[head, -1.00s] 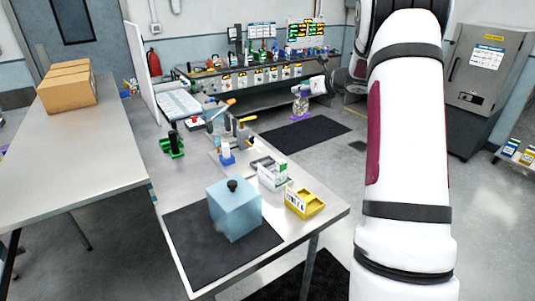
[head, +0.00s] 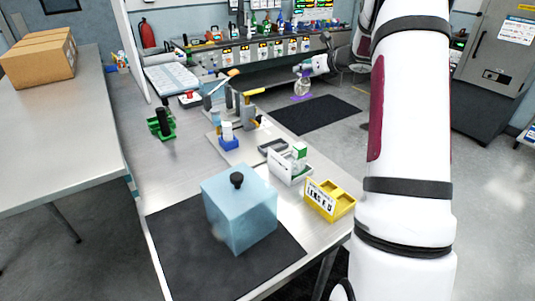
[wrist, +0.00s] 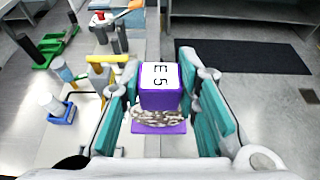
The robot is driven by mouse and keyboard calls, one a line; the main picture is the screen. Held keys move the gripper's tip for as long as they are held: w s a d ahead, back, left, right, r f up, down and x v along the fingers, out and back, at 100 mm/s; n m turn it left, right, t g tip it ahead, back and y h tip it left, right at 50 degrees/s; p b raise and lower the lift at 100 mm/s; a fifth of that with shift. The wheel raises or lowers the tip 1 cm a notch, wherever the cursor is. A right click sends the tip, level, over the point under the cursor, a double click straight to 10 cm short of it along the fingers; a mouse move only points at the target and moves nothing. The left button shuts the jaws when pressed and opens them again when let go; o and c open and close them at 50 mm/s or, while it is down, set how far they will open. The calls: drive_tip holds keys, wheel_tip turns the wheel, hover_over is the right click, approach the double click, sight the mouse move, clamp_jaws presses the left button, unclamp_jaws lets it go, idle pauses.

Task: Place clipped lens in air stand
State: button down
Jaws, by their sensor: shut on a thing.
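My gripper (wrist: 168,104) is shut on a clipped lens. Its purple clip (wrist: 160,91) bears a white label reading "E 5", with a clear, ridged-looking part and a purple plate beneath. In the head view the clipped lens (head: 302,90) hangs from my gripper (head: 303,76) in the air, beyond the bench's right edge. I cannot tell for sure which fixture is the air stand. A fixture with yellow-topped levers (head: 247,108) stands mid-bench. A blue-based holder with a white cylinder (head: 228,134) stands in front of it. Both also show left in the wrist view.
A light blue box with a black knob (head: 240,212) sits on a black mat (head: 180,258). A yellow tray (head: 340,205) and a white rack (head: 289,165) stand to its right. A green holder (head: 160,127) is at the left. Open floor lies right of the bench.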

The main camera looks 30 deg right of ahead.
drive_tip(key=w+f+b, duration=0.6)
drive_tip(key=f+b, duration=0.3)
drive_tip(key=f, duration=0.1)
drive_tip(key=s+a+f, duration=0.2)
drive_tip(key=s+a, duration=0.2)
drive_tip(key=a, duration=0.2)
drive_tip(key=s+a+f, duration=0.3)
drive_tip(key=s+a, duration=0.1)
drive_tip(key=a, duration=0.3)
drive_tip(key=shift+s+a+f+b, duration=0.25)
drive_tip(key=shift+b, duration=0.15)
drive_tip(key=shift+f, duration=0.1)
drive_tip(key=c, duration=1.2)
unclamp_jaws()
